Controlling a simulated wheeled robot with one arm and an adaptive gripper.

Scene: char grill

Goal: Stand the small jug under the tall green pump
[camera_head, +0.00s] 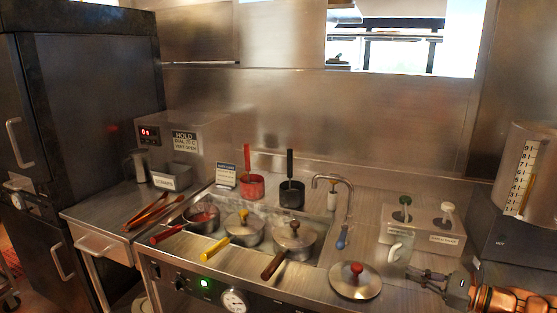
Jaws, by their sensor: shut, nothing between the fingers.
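A small pale jug (399,247) stands upright at the front of the box, below the green pump in the picture. I cannot tell whether it is exactly under the spout. My gripper (416,274) is at the lower right, just in front of and below the jug in the picture. It is shut and empty, and appears apart from the jug.
A lid with a red knob (355,281) lies on the counter left of my gripper. Several pans sit in the steam well, including one with a yellow handle (240,230). A tap (336,183) stands behind. A tall measuring container (528,175) is at the far right.

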